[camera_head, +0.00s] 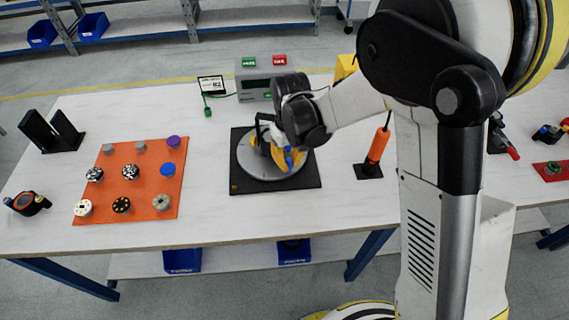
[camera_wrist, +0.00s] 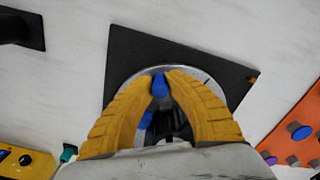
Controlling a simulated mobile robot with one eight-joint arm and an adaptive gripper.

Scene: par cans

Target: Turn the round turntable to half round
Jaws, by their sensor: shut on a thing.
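The round turntable (camera_head: 247,162) is a light grey disc on a black square base (camera_head: 240,187) on the white table. In the wrist view its disc rim (camera_wrist: 125,85) shows past my fingers. My gripper (camera_head: 289,160), with yellow ribbed fingers, is low over the right part of the disc. In the wrist view my gripper (camera_wrist: 162,82) is shut on a blue knob (camera_wrist: 160,90) near the disc's edge. A dark upright part (camera_head: 262,125) stands on the disc behind my gripper. My wrist and fingers hide part of the disc, and I cannot read its angle.
An orange mat (camera_head: 155,195) with several round parts lies left of the turntable. A grey box with green and red buttons (camera_head: 256,90) stands behind it. An orange-handled tool (camera_head: 378,146) stands upright to the right. A black bracket (camera_head: 50,130) is at far left.

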